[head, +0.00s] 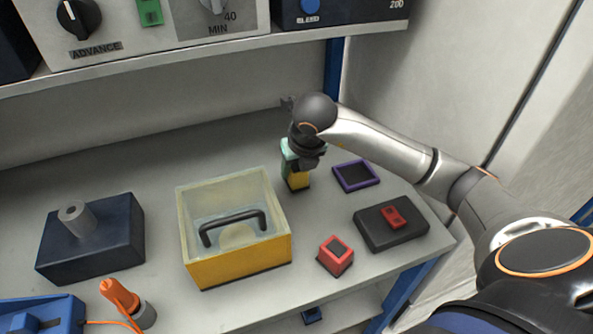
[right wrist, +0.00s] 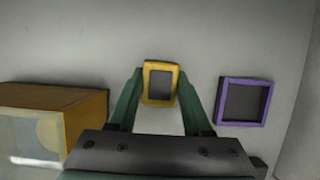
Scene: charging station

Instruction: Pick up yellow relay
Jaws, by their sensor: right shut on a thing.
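The yellow relay (head: 298,181) is a small yellow block with a dark grey top. It is at the table's back right, just behind the yellow box's right corner. My right gripper (head: 297,168) comes down on it from above. In the right wrist view the relay (right wrist: 159,83) sits between the two green fingertips of my right gripper (right wrist: 158,88), which are shut on its sides. I cannot tell whether the relay touches the table. My left gripper is not in view.
A yellow box with a clear lid (head: 240,262) stands left of the relay. A purple-framed square (head: 356,176) lies to its right. A red block (head: 335,256) and a black block with a red piece (head: 391,228) stand nearer the front. A shelf edge (head: 200,52) hangs above.

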